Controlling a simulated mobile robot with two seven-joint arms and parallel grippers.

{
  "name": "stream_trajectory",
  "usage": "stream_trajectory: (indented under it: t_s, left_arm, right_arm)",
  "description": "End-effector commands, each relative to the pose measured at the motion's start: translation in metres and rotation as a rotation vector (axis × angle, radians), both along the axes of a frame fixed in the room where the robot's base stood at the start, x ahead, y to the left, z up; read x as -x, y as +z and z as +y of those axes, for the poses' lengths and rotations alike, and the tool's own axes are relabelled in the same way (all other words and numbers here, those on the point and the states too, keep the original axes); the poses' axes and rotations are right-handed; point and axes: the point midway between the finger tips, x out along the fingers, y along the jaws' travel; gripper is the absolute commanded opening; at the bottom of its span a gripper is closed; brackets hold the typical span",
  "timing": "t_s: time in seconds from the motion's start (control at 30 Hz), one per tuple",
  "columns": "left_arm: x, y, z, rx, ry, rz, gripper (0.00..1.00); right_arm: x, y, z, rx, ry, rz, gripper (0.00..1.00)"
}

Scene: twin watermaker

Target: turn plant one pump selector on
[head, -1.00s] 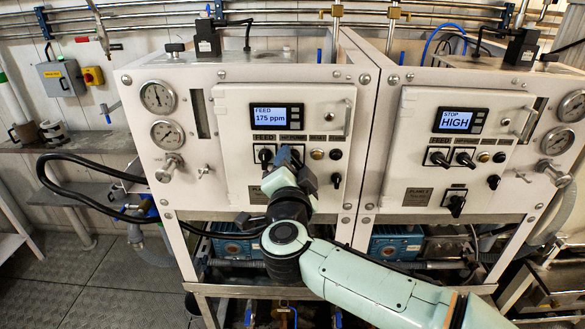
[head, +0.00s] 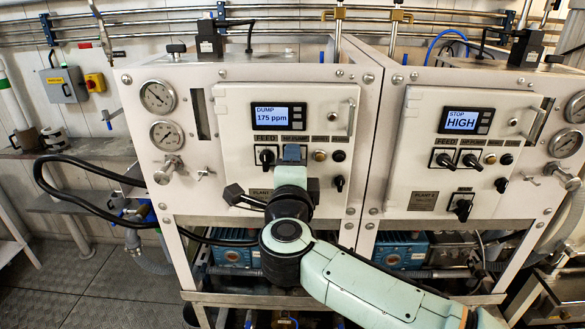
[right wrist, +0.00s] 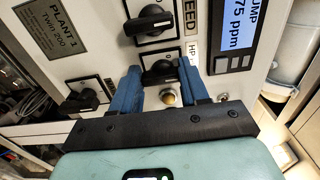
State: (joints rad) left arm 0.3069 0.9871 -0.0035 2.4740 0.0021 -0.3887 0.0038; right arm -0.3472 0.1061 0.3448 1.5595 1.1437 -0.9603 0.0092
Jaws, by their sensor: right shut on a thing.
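The plant one panel (head: 228,120) is the left white cabinet front. Its display (head: 279,116) reads DUMP 175 ppm. My right gripper (head: 293,153) is at the HP pump selector under it, which it mostly hides in the head view. In the right wrist view the black HP pump selector (right wrist: 162,72) sits between the blue fingers of my right gripper (right wrist: 160,78), which is shut on it. The feed selector (head: 267,156) is just left of the gripper; it also shows in the right wrist view (right wrist: 150,22). My left gripper is out of view.
A small black knob (head: 339,183) and an amber button (head: 320,155) are right of the gripper. The plant 2 panel (head: 420,160) with display STOP HIGH (head: 461,121) stands to the right. Gauges (head: 157,98) are at the left.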

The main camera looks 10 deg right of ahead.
Motion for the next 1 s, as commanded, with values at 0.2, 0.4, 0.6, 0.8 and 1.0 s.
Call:
stream_trajectory:
  t_s: [0.2,0.4,0.6,0.8,1.0]
  left_arm:
    - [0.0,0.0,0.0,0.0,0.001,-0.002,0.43]
    - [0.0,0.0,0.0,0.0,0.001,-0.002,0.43]
    - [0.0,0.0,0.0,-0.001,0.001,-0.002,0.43]
    - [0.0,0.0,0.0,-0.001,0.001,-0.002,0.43]
    - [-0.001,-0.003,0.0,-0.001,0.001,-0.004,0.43]
  right_arm:
    - [0.0,0.0,0.0,-0.018,0.0,-0.004,0.14]
    - [0.0,0.0,0.0,-0.019,0.0,-0.004,0.14]
    - [0.0,0.0,0.0,-0.018,0.0,-0.004,0.55]
    - [0.0,0.0,0.0,-0.016,0.0,-0.003,0.55]
    - [0.015,0.0,0.005,-0.015,0.002,-0.005,0.55]
